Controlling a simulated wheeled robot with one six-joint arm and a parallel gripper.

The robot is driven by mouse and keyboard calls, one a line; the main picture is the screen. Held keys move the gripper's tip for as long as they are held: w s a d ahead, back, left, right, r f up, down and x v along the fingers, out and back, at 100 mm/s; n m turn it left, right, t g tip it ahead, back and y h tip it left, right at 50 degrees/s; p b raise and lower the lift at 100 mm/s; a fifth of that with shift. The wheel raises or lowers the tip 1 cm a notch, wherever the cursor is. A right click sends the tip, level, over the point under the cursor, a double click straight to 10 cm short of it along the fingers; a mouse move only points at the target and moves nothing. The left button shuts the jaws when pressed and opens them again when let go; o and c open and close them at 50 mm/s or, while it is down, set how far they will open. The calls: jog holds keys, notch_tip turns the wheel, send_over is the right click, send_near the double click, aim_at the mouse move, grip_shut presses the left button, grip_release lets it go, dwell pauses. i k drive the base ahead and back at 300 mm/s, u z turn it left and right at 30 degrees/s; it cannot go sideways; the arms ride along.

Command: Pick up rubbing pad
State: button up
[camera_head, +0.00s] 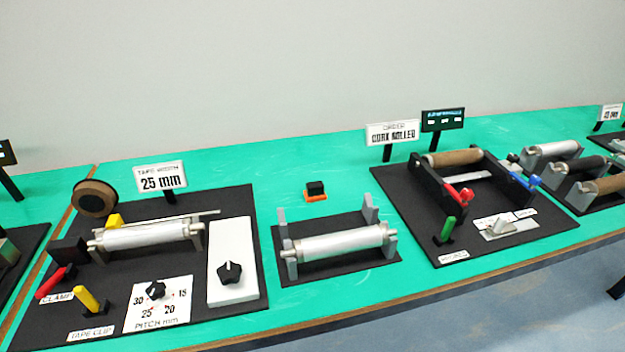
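A small block with a black top and an orange base (315,195) sits on the green bench top (260,160), behind the middle roller stand. It looks like the rubbing pad, though no label marks it. It is upright, and nothing touches it from above. My gripper is not in view.
A silver roller (342,244) on grey brackets stands just in front of the block. A taping station (235,190) with a "25 mm" sign (161,178) is at left. A black-framed station (400,180) with a "CORK ROLLED" sign (392,132) is at right. Bench around the block is clear.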

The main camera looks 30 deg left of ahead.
aim_at(315, 191)
jog(key=u, duration=0.7)
jog(key=i, duration=0.85)
jog(key=u, duration=0.8)
